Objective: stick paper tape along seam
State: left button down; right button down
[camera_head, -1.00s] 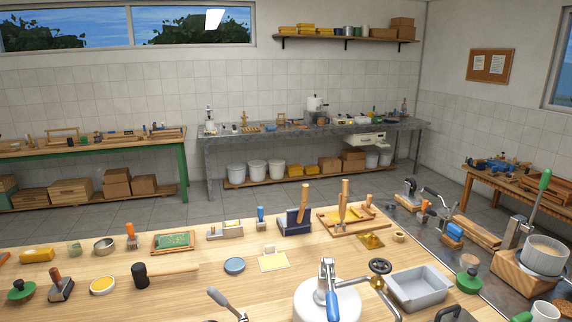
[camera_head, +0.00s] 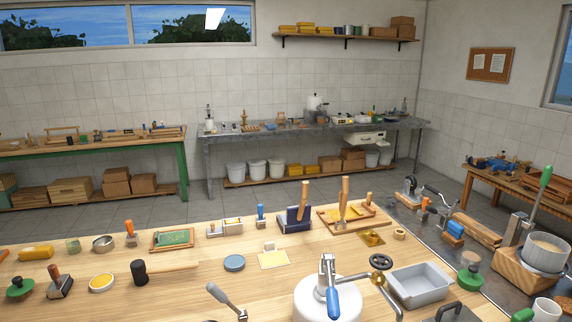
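A small tan ring-shaped roll (camera_head: 400,234), which looks like the paper tape, lies near the right edge of the wooden worktable (camera_head: 190,290). A pale yellow sheet with a white piece at its top (camera_head: 274,260) lies flat in the middle of the table. I cannot tell which seam the task means; no strip of tape along a seam can be made out. Neither of my grippers is in view.
A white round vessel (camera_head: 312,303) with a blue-handled lever stands at the front. A grey metal tray (camera_head: 420,286) is to its right. Bare wood shows at front left.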

pick_arm(q)
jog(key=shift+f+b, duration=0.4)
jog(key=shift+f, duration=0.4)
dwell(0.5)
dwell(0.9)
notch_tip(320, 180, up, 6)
jog(key=p, duration=0.6)
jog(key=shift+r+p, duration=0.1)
jog(key=shift+p, duration=0.25)
